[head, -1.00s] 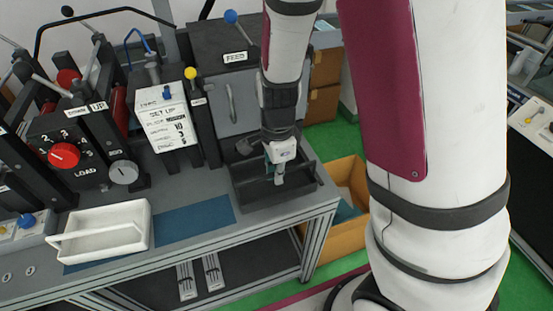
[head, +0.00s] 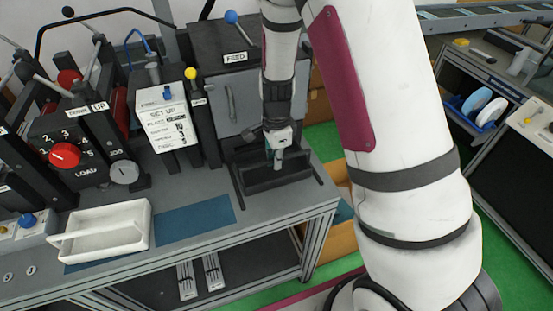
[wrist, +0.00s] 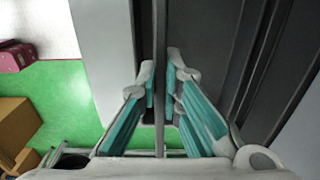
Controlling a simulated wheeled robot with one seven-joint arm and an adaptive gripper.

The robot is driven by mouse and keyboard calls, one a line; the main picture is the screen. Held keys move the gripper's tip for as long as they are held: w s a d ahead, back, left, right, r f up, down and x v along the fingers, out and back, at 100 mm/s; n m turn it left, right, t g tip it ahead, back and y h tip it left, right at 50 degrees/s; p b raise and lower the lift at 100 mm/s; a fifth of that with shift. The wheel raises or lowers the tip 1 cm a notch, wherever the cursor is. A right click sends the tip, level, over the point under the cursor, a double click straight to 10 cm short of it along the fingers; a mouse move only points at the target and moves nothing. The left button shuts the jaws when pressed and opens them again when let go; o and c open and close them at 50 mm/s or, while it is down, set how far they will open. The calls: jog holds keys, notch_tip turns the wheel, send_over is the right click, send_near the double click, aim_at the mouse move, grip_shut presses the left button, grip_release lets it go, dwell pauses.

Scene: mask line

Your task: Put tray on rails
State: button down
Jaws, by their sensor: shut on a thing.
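The dark grey tray (head: 282,184) is at the right end of the bench, under the FEED machine. Dark rails (head: 237,187) run along its left and right sides; the right rail (head: 321,178) shows near the bench edge. The tray looks level between them, but I cannot tell whether it rests fully on both. My gripper (head: 277,163) points down at the tray and is shut on one of its thin walls. In the wrist view the teal-padded fingers (wrist: 161,90) lie on both sides of this dark wall (wrist: 161,35).
The FEED machine (head: 235,112) rises behind the dark tray. A cardboard box (head: 343,236) is on the green floor beyond the bench's right edge.

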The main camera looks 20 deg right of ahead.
jog(key=shift+f, duration=0.15)
jog(key=c, duration=1.8)
grip_release()
jog(key=shift+o, duration=0.2)
notch_tip(320, 180, up, 12)
jog(key=s+r+n+t, duration=0.5)
jog(key=s+r+n, duration=1.3)
jog(key=s, duration=0.3)
jog(key=shift+s+r, duration=0.3)
